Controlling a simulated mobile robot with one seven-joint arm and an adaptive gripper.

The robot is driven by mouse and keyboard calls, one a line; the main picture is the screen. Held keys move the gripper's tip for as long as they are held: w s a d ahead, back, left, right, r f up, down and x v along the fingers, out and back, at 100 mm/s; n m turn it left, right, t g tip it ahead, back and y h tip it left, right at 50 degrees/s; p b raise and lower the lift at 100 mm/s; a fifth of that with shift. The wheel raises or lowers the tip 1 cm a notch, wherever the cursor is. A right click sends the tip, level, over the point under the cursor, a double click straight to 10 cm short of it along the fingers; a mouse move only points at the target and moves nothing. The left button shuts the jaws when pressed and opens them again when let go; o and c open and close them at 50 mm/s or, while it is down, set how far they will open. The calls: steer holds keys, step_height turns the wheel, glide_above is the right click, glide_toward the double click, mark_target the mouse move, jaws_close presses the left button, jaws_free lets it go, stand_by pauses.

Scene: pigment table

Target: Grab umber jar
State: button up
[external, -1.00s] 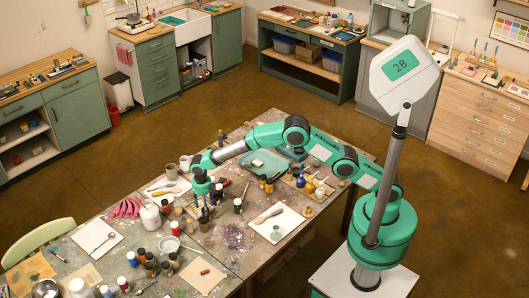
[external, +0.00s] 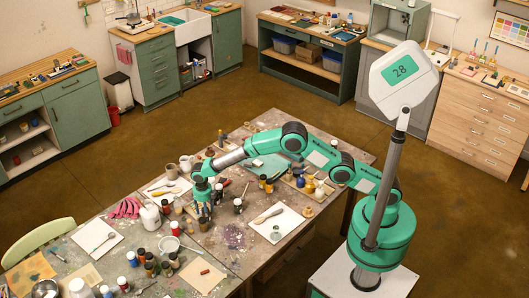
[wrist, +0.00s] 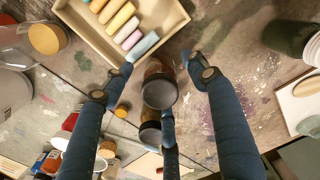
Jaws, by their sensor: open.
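A small jar with a dark round lid and reddish-brown sides (wrist: 160,88), which looks like the umber jar, stands between my fingers in the wrist view. My gripper (wrist: 160,66) is open, with dark blue fingers left and right of the jar and a third finger below it in the picture. I see no clear contact. A second dark-lidded jar (wrist: 150,133) stands close by, partly behind the third finger. In the external view my gripper (external: 203,208) points down among jars on the paint-stained table, and its fingers partly hide the jar there.
A tray of pastel sticks (wrist: 78,28) lies just beyond the fingers. A dark green container (wrist: 287,38) stands to the right, and several jars crowd the lower left. Bare stained table (wrist: 245,85) lies right of my right finger.

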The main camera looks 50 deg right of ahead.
steer(key=shift+c, duration=0.2)
steer(key=c, duration=1.4)
steer(key=shift+r, duration=0.2)
steer(key=shift+r+p, duration=0.65)
steer(key=shift+r, duration=0.85)
steer(key=shift+s+d+r, duration=0.1)
steer(key=shift+s+r, duration=0.05)
steer(key=shift+r, duration=0.05)
steer(key=s+d+p, duration=0.1)
steer(key=s+d, duration=0.2)
steer(key=s, duration=0.1)
steer(key=s+d+p, duration=0.1)
steer(key=s+d, duration=0.2)
steer(key=s, duration=0.1)
steer(key=s+d+r+p, duration=0.1)
steer(key=s+d, duration=0.2)
steer(key=s, duration=0.1)
steer(key=shift+s+d+r, duration=0.1)
steer(key=shift+s, duration=0.2)
